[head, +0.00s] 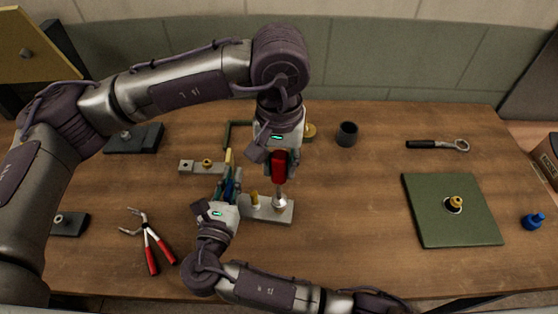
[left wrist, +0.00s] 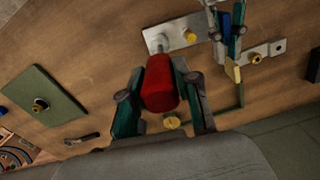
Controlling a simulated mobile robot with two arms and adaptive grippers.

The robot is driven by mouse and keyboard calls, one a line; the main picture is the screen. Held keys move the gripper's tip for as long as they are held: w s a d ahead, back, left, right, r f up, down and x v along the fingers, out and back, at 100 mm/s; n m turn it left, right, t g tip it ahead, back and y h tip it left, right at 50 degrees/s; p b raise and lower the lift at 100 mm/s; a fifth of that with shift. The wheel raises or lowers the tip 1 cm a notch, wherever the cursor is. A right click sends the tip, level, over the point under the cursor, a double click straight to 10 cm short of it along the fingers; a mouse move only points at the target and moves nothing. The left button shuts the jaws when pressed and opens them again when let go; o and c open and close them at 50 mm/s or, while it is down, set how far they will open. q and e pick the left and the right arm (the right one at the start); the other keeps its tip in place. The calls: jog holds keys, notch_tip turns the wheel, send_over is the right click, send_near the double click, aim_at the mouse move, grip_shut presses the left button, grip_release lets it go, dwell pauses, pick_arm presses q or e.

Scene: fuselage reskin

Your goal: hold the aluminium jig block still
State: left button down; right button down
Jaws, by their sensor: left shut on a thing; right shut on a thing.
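A light grey metal block (head: 268,212), which looks like the aluminium jig block, lies on the bench with a yellow pin standing on it. It also shows in the left wrist view (left wrist: 176,37). My left gripper (head: 279,168) is shut on a red handle (left wrist: 160,84) above the block. A silver metal end (head: 280,203) shows below the handle, at the block's right part; contact is unclear. My right gripper (head: 229,180) is shut beside the block's left end, which it partly hides. A blue piece (left wrist: 225,20) shows between its fingers, and a yellow piece (left wrist: 233,73) at their tips.
A grey bar with a brass nut (head: 207,163) lies left of my grippers. Red-handled pliers (head: 149,243) lie at front left. A dark cup (head: 347,134), wrench (head: 438,145), green plate (head: 440,226) and blue item (head: 533,221) are to the right. The right-centre bench is clear.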

pick_arm(q)
jog(key=shift+f, duration=0.85)
dwell(0.3)
jog(key=m, duration=1.2)
jog(key=shift+m, duration=0.3)
jog(key=shift+n, duration=0.5)
